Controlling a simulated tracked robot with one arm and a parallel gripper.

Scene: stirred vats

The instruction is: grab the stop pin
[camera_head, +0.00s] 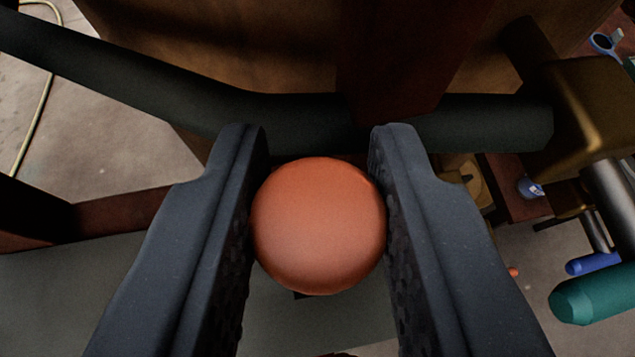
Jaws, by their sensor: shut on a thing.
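An orange-red round knob (318,228), which I take to be the head of the stop pin, sits between the two dark fingers of my gripper (318,200). The fingers press on its left and right sides, so my gripper is shut on it. Any shank of the pin behind the knob is hidden. I cannot tell whether the pin is still seated in something.
A dark curved bar (300,122) runs across just beyond the fingertips, with a brown vat wall (230,50) behind it. At right are a brass block (590,105), a green handle (588,295) and a blue handle (592,263). A yellowish hose (45,90) lies at far left.

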